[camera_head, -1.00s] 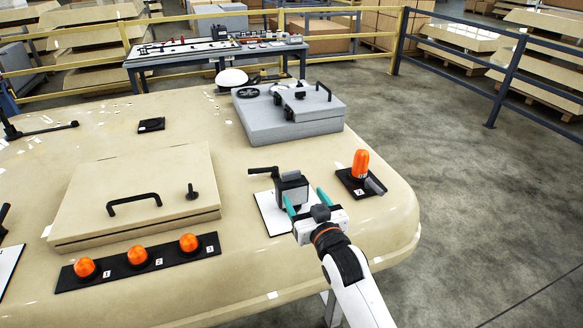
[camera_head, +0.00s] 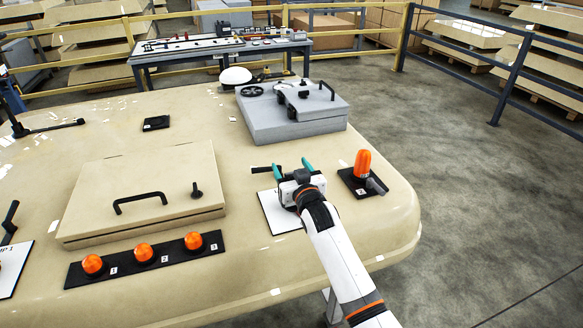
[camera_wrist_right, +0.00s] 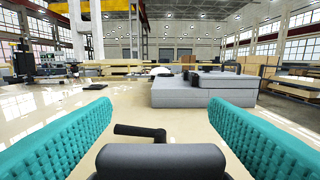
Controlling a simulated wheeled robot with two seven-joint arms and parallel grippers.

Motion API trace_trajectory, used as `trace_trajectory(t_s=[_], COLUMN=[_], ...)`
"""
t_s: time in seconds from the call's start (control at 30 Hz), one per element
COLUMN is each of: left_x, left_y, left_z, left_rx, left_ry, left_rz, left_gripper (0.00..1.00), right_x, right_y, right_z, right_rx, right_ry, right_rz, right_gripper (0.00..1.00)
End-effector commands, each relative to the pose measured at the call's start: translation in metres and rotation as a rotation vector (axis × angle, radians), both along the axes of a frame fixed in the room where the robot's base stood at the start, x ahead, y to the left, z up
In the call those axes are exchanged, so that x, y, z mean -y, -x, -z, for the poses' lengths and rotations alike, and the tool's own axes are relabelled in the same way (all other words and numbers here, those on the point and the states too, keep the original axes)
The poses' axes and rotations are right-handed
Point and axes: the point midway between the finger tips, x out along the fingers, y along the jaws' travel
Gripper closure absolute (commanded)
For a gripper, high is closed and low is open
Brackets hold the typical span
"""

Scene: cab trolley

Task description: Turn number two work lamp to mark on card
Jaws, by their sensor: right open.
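The work lamp is a dark block on a white card (camera_head: 277,214) at the trolley's near right. My right gripper now hides most of it in the head view. Its black side handle (camera_head: 262,169) sticks out to the left. My right gripper (camera_head: 292,168) is over the lamp, open, with its teal fingers pointing away. In the right wrist view the fingers (camera_wrist_right: 160,115) stand wide apart. A dark rounded bar (camera_wrist_right: 160,160) lies low between them, with the black handle (camera_wrist_right: 140,131) just beyond. I cannot read any mark on the card. My left gripper is not in view.
An orange beacon (camera_head: 362,164) with a lever stands close right of my gripper. A grey box (camera_head: 293,117) lies behind. A beige hatch (camera_head: 145,190) and a strip with orange lamps (camera_head: 145,252) are left. Another card (camera_head: 14,262) is at the left edge.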

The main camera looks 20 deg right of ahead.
Motion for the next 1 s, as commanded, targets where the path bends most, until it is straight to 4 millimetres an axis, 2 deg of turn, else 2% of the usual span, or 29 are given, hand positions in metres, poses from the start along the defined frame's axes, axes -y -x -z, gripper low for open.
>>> trace_trajectory(t_s=[0.2,0.5,0.67,0.83,1.0], left_x=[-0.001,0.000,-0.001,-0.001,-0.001], left_y=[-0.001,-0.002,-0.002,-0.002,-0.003], left_z=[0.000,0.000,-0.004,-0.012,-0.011], left_rx=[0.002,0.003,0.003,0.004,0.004], left_ry=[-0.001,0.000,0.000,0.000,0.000], left_rz=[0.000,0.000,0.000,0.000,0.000], left_gripper=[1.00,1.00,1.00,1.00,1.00], right_x=[0.000,0.000,0.000,-0.002,-0.005], right_y=[0.000,0.000,-0.001,-0.001,-0.001], right_z=[0.000,0.000,-0.003,-0.006,-0.005], right_rx=[0.000,0.000,0.004,0.009,0.012], right_ry=[0.000,0.000,0.005,0.011,0.008], right_rz=[0.000,0.000,-0.024,-0.116,-0.211], right_gripper=[0.31,0.76,0.76,0.76,0.76])
